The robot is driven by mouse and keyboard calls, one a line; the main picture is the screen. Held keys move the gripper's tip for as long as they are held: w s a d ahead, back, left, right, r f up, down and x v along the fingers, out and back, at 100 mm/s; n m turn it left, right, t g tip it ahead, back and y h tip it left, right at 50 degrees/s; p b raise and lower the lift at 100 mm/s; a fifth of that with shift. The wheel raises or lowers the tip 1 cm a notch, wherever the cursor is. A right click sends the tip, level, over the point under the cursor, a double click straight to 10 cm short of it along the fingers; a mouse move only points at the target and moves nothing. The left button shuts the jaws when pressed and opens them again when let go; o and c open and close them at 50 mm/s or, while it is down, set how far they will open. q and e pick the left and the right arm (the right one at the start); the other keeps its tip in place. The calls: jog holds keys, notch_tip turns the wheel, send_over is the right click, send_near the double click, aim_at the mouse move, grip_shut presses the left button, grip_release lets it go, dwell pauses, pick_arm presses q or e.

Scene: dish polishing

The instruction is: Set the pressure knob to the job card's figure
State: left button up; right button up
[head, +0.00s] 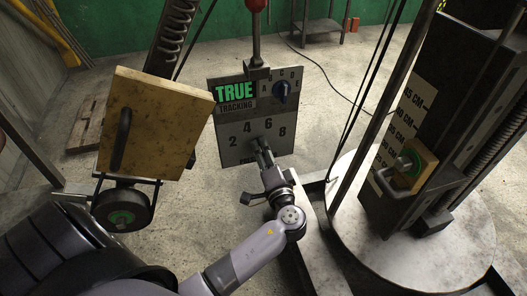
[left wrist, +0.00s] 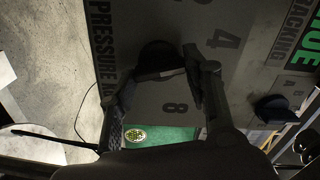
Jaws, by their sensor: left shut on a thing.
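The pressure knob (left wrist: 158,58) is a dark round knob with a raised grip bar. It sits on the grey panel (head: 222,147), among the figures 2, 4, 6 and 8. My left gripper (head: 262,150) reaches the panel from below and is shut on the knob; the left wrist view shows one finger on each side of it. The gripper hides most of the knob in the head view, and I cannot read which figure it points to. I cannot make out a job card. My right gripper is not in view.
A wooden board with a handle (head: 155,122) stands left. A round metal platform (head: 440,245) with a centimetre scale (head: 412,110) stands right.

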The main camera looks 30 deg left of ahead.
pick_arm(q)
jog(key=shift+f+m+p, duration=0.15)
jog(key=shift+m+p, duration=1.4)
jog(key=shift+m, duration=2.25)
jog(key=o, duration=1.2)
jog(key=shift+c, duration=0.2)
jog(key=v, duration=1.2)
jog(key=shift+f, duration=0.1)
